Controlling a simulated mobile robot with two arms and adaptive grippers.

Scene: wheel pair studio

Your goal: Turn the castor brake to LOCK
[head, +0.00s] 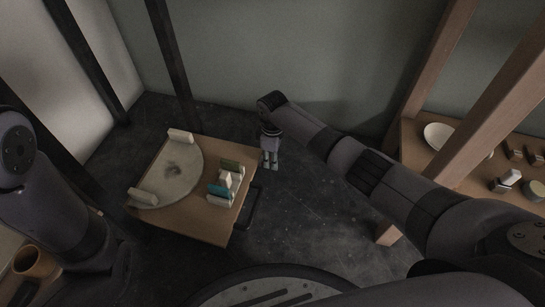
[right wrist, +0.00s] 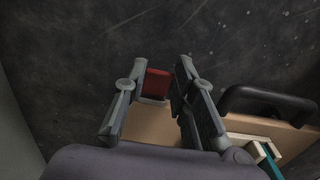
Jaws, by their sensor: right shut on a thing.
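The wooden cart (head: 198,222) stands left of centre in the head view. My right gripper (head: 269,160) points down at its far right edge. In the right wrist view my right gripper (right wrist: 160,92) has its fingers around a small red tab (right wrist: 157,82), seemingly the castor brake, close beside the cart's wooden edge (right wrist: 152,124). The gripper is shut on this tab. The castor wheel is hidden, and I can read no LOCK mark. In the head view the tab does not show. My left arm comes in at the left, but its gripper is out of view.
A wooden shelf with a white bowl (head: 440,134) stands right. A brown pot (head: 33,262) is lower left. Dark floor lies clear between.

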